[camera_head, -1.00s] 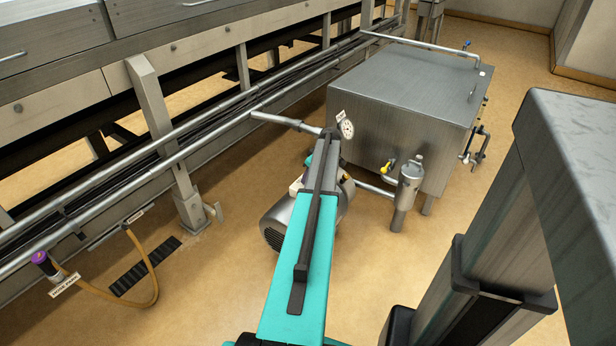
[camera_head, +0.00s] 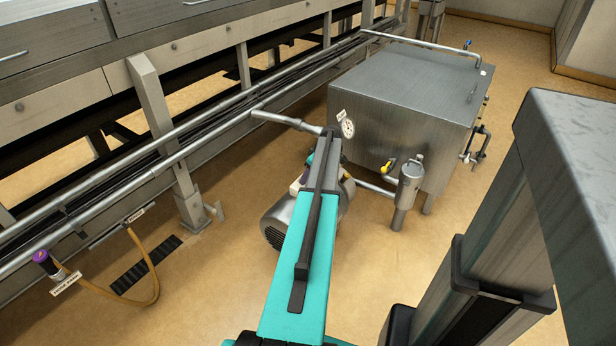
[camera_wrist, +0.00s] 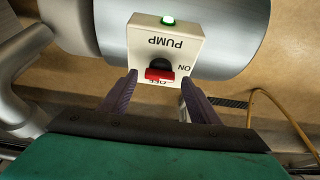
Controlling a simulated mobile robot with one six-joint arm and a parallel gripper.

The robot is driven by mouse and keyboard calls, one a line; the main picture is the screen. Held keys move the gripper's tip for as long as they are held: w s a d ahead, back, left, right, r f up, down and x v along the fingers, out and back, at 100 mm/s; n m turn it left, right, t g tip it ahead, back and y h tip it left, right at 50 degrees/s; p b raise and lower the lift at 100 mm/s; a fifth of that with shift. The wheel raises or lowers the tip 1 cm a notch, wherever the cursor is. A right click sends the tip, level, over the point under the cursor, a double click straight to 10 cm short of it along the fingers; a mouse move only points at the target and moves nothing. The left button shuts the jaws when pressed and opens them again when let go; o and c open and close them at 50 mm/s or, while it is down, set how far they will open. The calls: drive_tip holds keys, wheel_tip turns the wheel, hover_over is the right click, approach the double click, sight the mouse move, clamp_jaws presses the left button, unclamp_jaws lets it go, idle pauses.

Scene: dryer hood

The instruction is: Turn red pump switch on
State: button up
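The red pump switch (camera_wrist: 160,74) shows in the wrist view as a short red handle on a dark knob. It sits on a cream box (camera_wrist: 195,49) marked PUMP, seen upside down, with ON at the right and OFF partly covered below the handle. A small green lamp (camera_wrist: 168,20) on the box looks lit. My gripper (camera_wrist: 158,90) is open, with one dark finger on each side of the red handle. I see gaps at both sides; exact depth is unclear. In the head view my arm hides the switch and most of the gripper.
The pump motor (camera_head: 275,228) stands on the floor beneath my arm. A steel tank (camera_head: 400,105) with a gauge (camera_head: 347,128) is behind it. A yellow-handled valve (camera_head: 387,167) and a yellow hose (camera_head: 155,285) are nearby.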

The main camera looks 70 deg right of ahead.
drive_tip(key=shift+s, duration=0.1)
drive_tip(key=shift+s+r, duration=0.2)
drive_tip(key=shift+r, duration=0.2)
drive_tip(key=p+v, duration=0.1)
drive_tip(key=v, duration=1.2)
drive_tip(key=shift+p, duration=0.4)
drive_tip(key=shift+w, duration=0.2)
